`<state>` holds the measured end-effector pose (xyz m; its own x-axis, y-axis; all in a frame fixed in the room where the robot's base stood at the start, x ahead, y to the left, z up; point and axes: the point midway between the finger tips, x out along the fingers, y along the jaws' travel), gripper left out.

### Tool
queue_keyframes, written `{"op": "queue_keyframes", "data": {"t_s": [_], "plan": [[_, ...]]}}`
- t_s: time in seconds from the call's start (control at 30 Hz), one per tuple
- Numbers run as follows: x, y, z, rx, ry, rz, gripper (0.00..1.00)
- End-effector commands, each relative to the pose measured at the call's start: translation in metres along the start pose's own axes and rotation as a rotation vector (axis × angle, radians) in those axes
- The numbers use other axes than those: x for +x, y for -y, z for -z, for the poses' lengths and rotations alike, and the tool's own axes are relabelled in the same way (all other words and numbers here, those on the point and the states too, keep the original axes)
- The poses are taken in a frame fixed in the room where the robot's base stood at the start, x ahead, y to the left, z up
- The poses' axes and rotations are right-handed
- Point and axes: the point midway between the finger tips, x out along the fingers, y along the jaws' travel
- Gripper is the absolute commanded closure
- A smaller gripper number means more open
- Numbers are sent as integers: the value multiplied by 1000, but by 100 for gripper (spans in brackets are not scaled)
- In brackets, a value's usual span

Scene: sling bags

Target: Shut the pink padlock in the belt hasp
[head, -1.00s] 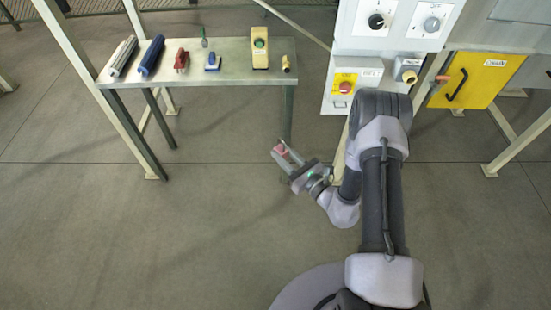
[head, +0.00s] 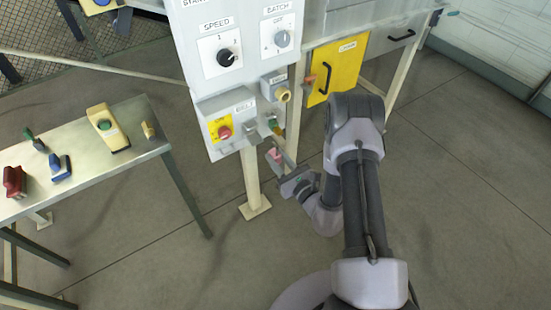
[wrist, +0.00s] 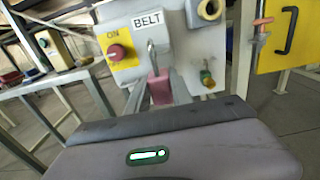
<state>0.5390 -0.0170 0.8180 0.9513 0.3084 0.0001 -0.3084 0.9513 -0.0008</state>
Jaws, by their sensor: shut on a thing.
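The pink padlock (head: 276,156) is held in my gripper (head: 281,163), close to the front of the control panel. In the wrist view the padlock (wrist: 160,88) is upright, with its grey metal shackle (wrist: 152,55) pointing up towards the BELT label (wrist: 148,19). My gripper (wrist: 160,97) is shut on its body. The belt switch box (head: 226,128) has a red knob on a yellow plate, left of the padlock. A grey part (head: 251,133) on its right side may be the hasp. I cannot tell whether the shackle touches or passes through it.
A small green and brass fitting (wrist: 206,78) sits right of the padlock. A round yellowish socket (head: 283,94) is above. A yellow door (head: 334,70) with a black handle is at the right. A metal table (head: 100,165) with several tools stands left. The floor in front is clear.

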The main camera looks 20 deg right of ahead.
Motion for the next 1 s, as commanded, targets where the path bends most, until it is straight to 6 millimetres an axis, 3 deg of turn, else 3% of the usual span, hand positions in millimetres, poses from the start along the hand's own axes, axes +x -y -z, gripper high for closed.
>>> {"op": "queue_keyframes", "data": {"t_s": [0.17,0.6,1.0], "plan": [[1,0,0,-1,1,-1,100],[48,0,5,0,2,-2,100],[54,0,6,1,1,0,100]]}}
